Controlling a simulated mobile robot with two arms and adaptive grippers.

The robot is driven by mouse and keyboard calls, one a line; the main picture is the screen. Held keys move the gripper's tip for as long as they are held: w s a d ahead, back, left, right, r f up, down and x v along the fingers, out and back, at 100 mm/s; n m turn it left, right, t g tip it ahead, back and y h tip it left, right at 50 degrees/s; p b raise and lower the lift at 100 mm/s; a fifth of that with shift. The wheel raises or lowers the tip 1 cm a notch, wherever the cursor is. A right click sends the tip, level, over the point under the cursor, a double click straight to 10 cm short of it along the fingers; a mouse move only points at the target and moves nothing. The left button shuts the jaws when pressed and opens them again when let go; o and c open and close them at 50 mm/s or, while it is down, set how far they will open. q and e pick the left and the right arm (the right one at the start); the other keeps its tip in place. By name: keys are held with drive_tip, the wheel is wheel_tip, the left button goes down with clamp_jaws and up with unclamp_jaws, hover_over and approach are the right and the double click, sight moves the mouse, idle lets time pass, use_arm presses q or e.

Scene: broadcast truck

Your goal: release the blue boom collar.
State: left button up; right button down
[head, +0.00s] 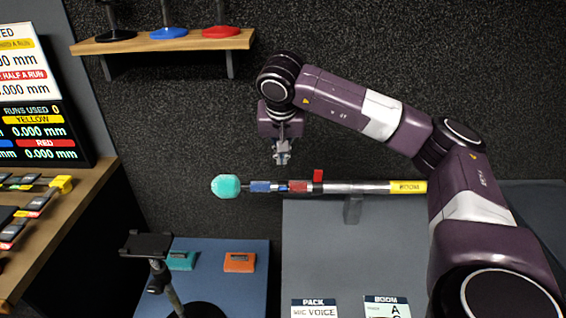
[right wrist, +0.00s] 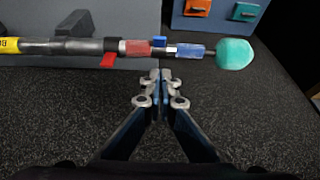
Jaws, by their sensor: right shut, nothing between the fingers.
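The boom pole (head: 350,187) lies level, with a teal foam tip (head: 226,186) at its left end and a yellow label (head: 408,187). The blue boom collar (head: 261,186) is near the foam; it also shows in the right wrist view (right wrist: 190,50). A small blue tab (right wrist: 159,41) sits between it and the red collar (right wrist: 135,47), on the pole's side away from my fingers. A red tab (right wrist: 108,60) sticks out toward my side. My right gripper (head: 282,152) is shut and empty above the pole, apart from it. My left gripper is out of view.
A grey stand (head: 352,209) holds the pole over a grey table (head: 300,250). A phone holder (head: 147,245) stands at lower left by a blue table with teal and orange pieces. A wooden shelf (head: 165,40) hangs on the dark wall. The wall space around my gripper is clear.

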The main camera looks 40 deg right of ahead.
drive_tip(key=shift+s+a+r, duration=0.3)
drive_tip(key=shift+s+r, duration=0.25)
drive_tip(key=shift+r, duration=0.3)
drive_tip(key=shift+a, duration=0.1)
